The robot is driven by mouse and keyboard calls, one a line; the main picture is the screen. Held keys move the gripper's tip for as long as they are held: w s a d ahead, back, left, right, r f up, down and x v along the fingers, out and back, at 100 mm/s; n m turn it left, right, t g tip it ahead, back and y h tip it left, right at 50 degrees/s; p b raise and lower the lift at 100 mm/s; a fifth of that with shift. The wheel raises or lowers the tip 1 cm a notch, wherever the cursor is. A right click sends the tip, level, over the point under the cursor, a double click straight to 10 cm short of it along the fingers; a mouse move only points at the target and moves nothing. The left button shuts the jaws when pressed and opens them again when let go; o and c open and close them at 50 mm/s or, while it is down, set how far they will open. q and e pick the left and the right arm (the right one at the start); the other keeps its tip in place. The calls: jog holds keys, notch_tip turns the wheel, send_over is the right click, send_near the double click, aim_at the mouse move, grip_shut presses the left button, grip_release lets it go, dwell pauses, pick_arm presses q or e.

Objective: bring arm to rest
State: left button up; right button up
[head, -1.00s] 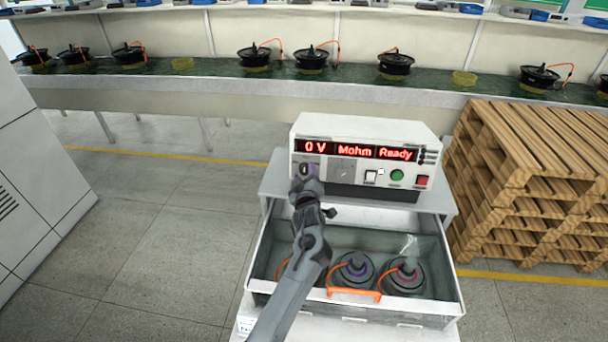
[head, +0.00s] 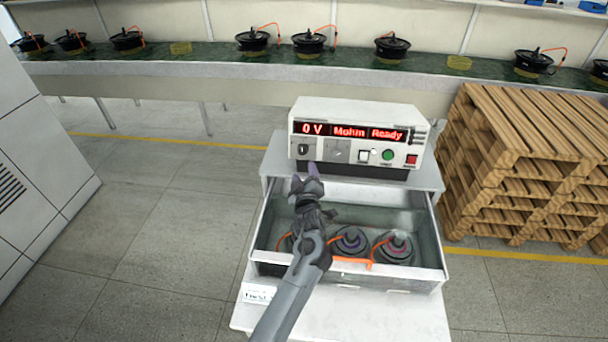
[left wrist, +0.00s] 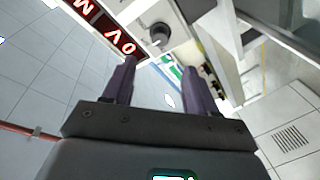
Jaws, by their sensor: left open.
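My left gripper (head: 306,177) is open and empty in the head view, just below and in front of the tester's front panel. Its two purple fingers (left wrist: 158,85) stand apart in the left wrist view, with nothing between them. The white tester (head: 358,136) shows red text "0 V", "Mohm" and "Ready". Its black rotary knob (head: 303,149) is above the fingers in the head view; a knob (left wrist: 159,34) also shows near the fingers in the left wrist view. My left forearm crosses the open drawer. My right gripper is not in view.
The open drawer (head: 405,275) below the tester holds hub motors (head: 351,242) with orange cables, one partly hidden behind my arm. Stacked wooden pallets (head: 525,165) stand at right. A conveyor (head: 215,66) with several motors runs behind. A grey cabinet (head: 40,150) is at left; the floor between is clear.

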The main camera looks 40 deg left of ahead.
pick_arm(q)
jog(key=shift+f, duration=0.1)
jog(key=s+d+f+m+g+h, duration=0.2)
jog(key=s+d+f+m+h, duration=0.35)
jog(key=s, duration=0.35)
jog(key=s+d+f+m+g+h, duration=0.1)
jog(key=s+d+f+m+h, duration=0.4)
jog(key=s, duration=0.5)
jog(key=s+d+f+m+g, duration=0.1)
jog(key=s+d+m+g, duration=0.25)
jog(key=s, duration=0.65)
jog(key=s+d+f+m+g, duration=0.1)
jog(key=s+d+m+g, duration=0.3)
jog(key=s, duration=0.7)
notch_tip(320, 180, up, 23)
jog(key=a+t+p, duration=0.1)
jog(key=p, duration=2.2)
jog(key=shift+a+m+h, duration=0.15)
jog(key=shift+m+h, duration=0.15)
jog(key=shift+h, duration=0.05)
